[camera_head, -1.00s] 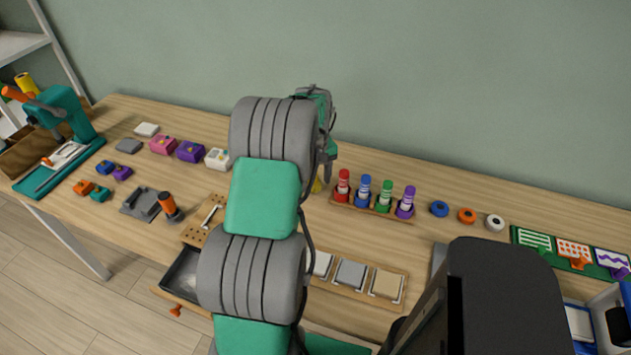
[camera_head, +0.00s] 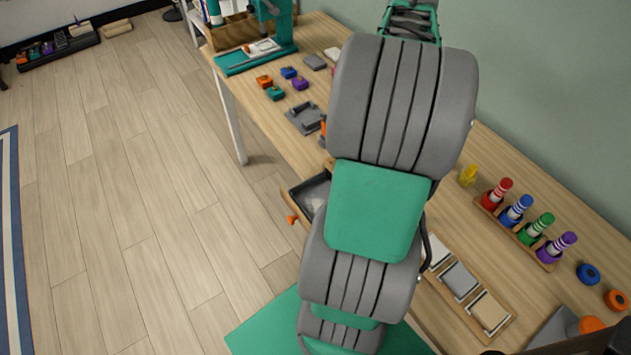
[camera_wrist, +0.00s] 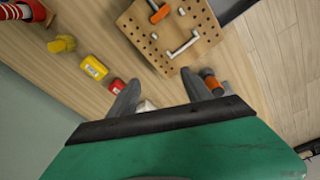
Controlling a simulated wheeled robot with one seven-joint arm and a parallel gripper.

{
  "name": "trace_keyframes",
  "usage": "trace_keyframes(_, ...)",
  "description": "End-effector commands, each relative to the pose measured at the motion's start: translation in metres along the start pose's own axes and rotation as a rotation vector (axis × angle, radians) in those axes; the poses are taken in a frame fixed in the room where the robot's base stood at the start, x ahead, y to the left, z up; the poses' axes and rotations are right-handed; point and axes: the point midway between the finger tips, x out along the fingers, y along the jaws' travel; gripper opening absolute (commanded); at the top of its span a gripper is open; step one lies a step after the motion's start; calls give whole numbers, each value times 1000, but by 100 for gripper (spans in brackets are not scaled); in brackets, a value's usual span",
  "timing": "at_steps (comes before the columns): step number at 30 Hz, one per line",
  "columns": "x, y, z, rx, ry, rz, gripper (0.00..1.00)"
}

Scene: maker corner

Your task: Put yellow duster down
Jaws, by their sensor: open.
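A small yellow object, likely the yellow duster (camera_head: 467,175), rests on the wooden table just left of the marker rack in the head view. It also shows in the wrist view, at the upper left beside a red-striped marker. My gripper (camera_wrist: 158,83) is open in the wrist view, with its two fingers apart and nothing held between them. The duster is off to the left of the fingers and not touching them. In the head view my arm hides the gripper's fingers.
The marker rack (camera_head: 518,232) holds red, blue, green and purple markers. In the wrist view, a yellow item (camera_wrist: 94,67) and a red item (camera_wrist: 116,86) lie near the left finger; a pegboard (camera_wrist: 197,47) lies beyond. An open drawer (camera_head: 312,192) juts from the table's front.

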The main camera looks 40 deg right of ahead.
Motion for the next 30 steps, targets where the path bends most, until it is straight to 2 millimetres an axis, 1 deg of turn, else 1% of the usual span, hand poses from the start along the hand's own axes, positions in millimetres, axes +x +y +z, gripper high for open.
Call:
trace_keyframes(1, -8, -61, 2, -85, 26, -4, 58)
trace_keyframes(2, -10, -93, 7, -125, 41, -7, 58)
trace_keyframes(3, -12, -134, 18, -180, 59, -15, 58)
trace_keyframes(4, -13, -163, 29, -221, 75, -21, 58)
trace_keyframes(5, -14, -190, 42, -262, 87, -30, 58)
trace_keyframes(6, -13, -223, 62, -317, 106, -42, 58)
trace_keyframes(8, -11, -263, 94, -392, 131, -64, 58)
trace_keyframes(9, -8, -284, 115, -436, 145, -79, 58)
trace_keyframes(10, -6, -296, 130, -465, 153, -89, 58)
trace_keyframes(12, 0, -315, 157, -518, 167, -111, 58)
trace_keyframes(15, 5, -329, 180, -558, 175, -128, 58)
trace_keyframes(16, 6, -331, 182, -562, 177, -130, 58)
trace_keyframes(23, 6, -331, 184, -562, 176, -131, 58)
trace_keyframes(25, -4, -331, 182, -562, 181, -132, 58)
trace_keyframes(27, -25, -332, 178, -561, 194, -134, 58)
trace_keyframes(28, -32, -332, 177, -561, 200, -136, 58)
trace_keyframes(30, -39, -332, 175, -561, 210, -137, 58)
